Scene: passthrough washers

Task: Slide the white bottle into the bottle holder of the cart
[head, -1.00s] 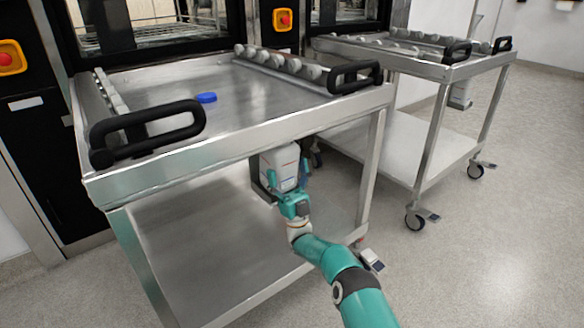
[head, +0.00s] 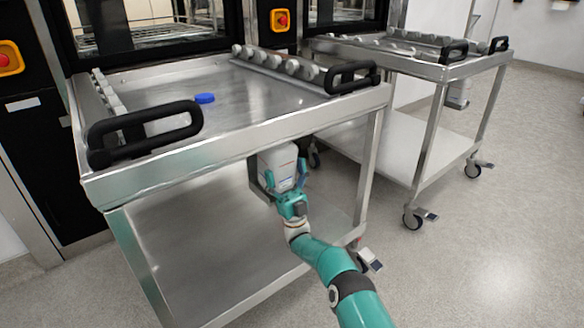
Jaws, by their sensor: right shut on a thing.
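The white bottle (head: 277,163) is under the top deck of the near cart (head: 240,133), at its right side. Its upper part is hidden by the cart's front edge. My right gripper (head: 287,190) is shut on the bottle from the front and below. A dark bracket (head: 257,186), which looks like the bottle holder, shows at the bottle's left side. I cannot tell how far the bottle is inside it. My left gripper is not in view.
A blue cap-like object (head: 204,98) lies on the near cart's top. Black handles (head: 355,77) stick out at its front. The lower shelf (head: 210,250) is bare. A second cart (head: 425,150) stands to the right. Open floor (head: 490,260) lies at the right.

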